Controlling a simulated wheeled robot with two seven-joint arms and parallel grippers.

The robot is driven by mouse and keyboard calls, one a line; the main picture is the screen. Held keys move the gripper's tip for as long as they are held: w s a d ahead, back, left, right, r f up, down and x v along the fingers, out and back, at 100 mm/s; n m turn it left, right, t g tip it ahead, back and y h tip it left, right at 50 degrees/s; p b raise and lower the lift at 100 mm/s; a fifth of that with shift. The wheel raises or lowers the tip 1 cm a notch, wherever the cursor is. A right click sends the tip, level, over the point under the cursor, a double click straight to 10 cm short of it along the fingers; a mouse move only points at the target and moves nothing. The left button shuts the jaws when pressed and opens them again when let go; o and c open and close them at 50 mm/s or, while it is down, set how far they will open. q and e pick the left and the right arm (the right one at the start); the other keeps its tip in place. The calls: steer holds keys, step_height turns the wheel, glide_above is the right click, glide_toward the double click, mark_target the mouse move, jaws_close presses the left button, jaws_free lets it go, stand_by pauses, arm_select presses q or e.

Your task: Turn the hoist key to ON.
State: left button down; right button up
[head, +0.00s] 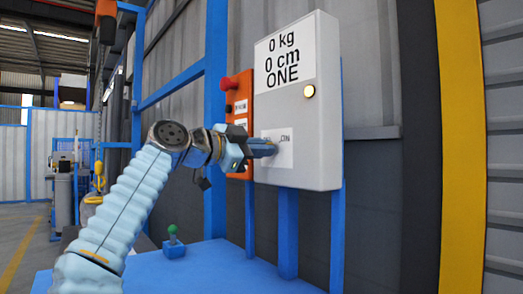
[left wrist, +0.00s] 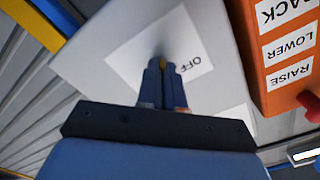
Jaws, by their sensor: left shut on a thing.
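The grey control box (head: 320,110) stands upright on blue posts, with a white key plate (head: 286,158) low on its front. The letters ON show on the plate in the head view, and OFF shows on the plate in the left wrist view (left wrist: 192,65). My left gripper (head: 272,148) reaches the plate from the left. It also shows in the left wrist view (left wrist: 164,72), its fingers shut on the hoist key. The fingers hide nearly all of the key, so I cannot tell which way it points. My right gripper is not in view.
An orange panel (head: 239,108) with a red button (head: 228,83) and RAISE and LOWER labels is beside the box. The box reads 0 kg, 0 cm, ONE, and its round lamp (head: 309,91) glows. A green-knobbed lever (head: 173,238) stands on the blue table (head: 225,265).

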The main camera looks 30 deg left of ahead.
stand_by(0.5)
arm_select(q)
steer(key=c, duration=1.3)
jaws_free()
steer(key=b+v, duration=0.3)
steer(key=v, duration=1.1)
steer(key=shift+w+f, duration=0.1)
